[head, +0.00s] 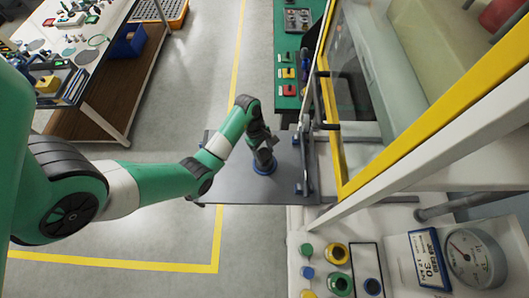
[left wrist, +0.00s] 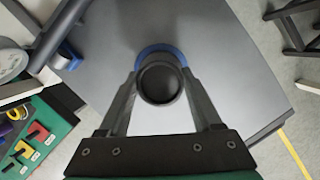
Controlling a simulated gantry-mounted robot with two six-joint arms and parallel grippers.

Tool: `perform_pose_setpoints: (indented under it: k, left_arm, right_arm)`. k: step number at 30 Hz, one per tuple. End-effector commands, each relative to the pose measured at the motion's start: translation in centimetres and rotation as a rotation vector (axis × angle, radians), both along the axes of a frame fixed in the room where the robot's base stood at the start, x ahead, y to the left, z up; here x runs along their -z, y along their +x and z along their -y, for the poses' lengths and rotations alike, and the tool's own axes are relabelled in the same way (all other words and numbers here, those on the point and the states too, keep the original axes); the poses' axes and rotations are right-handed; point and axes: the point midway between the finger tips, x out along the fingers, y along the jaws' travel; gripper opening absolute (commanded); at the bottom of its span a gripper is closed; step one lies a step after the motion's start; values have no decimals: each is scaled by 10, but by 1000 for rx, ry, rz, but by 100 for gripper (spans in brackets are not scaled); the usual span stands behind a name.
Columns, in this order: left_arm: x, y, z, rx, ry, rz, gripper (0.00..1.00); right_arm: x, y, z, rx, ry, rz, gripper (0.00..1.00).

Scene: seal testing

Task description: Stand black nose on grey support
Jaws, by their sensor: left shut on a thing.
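The black nose (head: 265,157) is a dark, round, cup-like piece with a blue ring at its lower end, over the grey support (head: 228,188), a flat plate. In the left wrist view the nose (left wrist: 160,84) appears nearly end-on, with the blue ring showing behind its far edge. My left gripper (head: 263,146) is shut on the nose, one finger on each side, as the left wrist view (left wrist: 161,88) shows. The nose looks upright. I cannot tell whether its base touches the plate. My right gripper is not in view.
A yellow-framed glass guard (head: 335,110) and metal fittings (head: 302,165) stand right of the plate. A panel with coloured knobs (head: 338,254) and a gauge (head: 475,258) are at the front right. A green board (head: 285,45) lies behind. The plate's left part is bare.

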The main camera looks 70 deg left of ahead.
Motion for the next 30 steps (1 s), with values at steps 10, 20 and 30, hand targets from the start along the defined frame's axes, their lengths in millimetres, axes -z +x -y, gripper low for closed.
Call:
perform_pose_setpoints:
  k: [10, 20, 30]
  left_arm:
    - [0, 0, 0, 0, 1, 1, 0]
    - [5, 0, 0, 0, 1, 1, 0]
    - [5, 0, 0, 0, 1, 1, 76]
  right_arm:
    - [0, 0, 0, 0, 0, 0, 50]
    - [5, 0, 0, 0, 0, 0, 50]
    - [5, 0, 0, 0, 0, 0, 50]
